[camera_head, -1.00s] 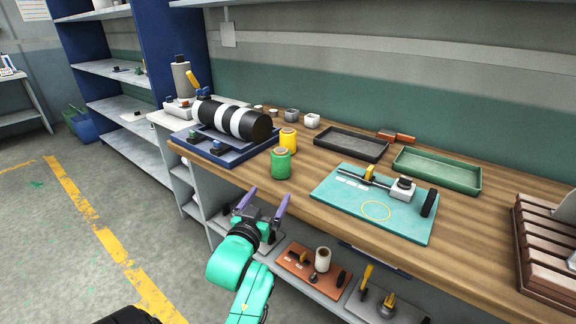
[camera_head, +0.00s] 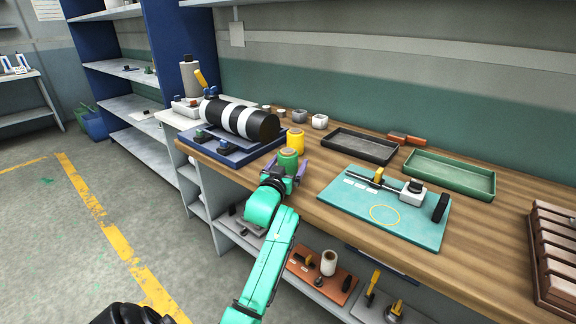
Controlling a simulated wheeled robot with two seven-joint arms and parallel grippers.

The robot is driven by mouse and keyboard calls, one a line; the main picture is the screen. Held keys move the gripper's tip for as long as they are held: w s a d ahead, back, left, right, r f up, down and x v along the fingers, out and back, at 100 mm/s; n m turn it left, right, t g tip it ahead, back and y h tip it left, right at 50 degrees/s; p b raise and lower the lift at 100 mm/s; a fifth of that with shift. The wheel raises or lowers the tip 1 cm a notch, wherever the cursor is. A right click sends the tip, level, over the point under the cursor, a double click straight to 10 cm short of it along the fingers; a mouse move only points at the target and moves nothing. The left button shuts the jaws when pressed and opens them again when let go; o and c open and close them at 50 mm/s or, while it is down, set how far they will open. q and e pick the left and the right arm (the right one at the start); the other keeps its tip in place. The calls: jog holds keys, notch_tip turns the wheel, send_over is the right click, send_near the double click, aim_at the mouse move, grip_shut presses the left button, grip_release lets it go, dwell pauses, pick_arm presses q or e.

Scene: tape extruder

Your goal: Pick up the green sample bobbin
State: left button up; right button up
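The green sample bobbin (camera_head: 288,159) stands upright near the table's front edge, just in front of a yellow bobbin (camera_head: 295,140). My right gripper (camera_head: 286,168), on the teal arm, is at the green bobbin. Its two purple fingers are apart, one on each side of the bobbin's lower part. Small gaps seem to show beside the bobbin, so the gripper looks open. The bobbin's base is partly hidden by the gripper. My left gripper cannot be made out.
A striped black and white roller (camera_head: 240,121) on a blue base stands close on the left. A teal mat (camera_head: 345,207) with a tool lies to the right. Behind are a black tray (camera_head: 360,145) and a green tray (camera_head: 449,173). Open shelving is below the tabletop.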

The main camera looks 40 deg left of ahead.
pick_arm(q)
jog(key=shift+s+r, duration=0.1)
jog(key=c, duration=1.5)
jog(key=shift+r, duration=0.1)
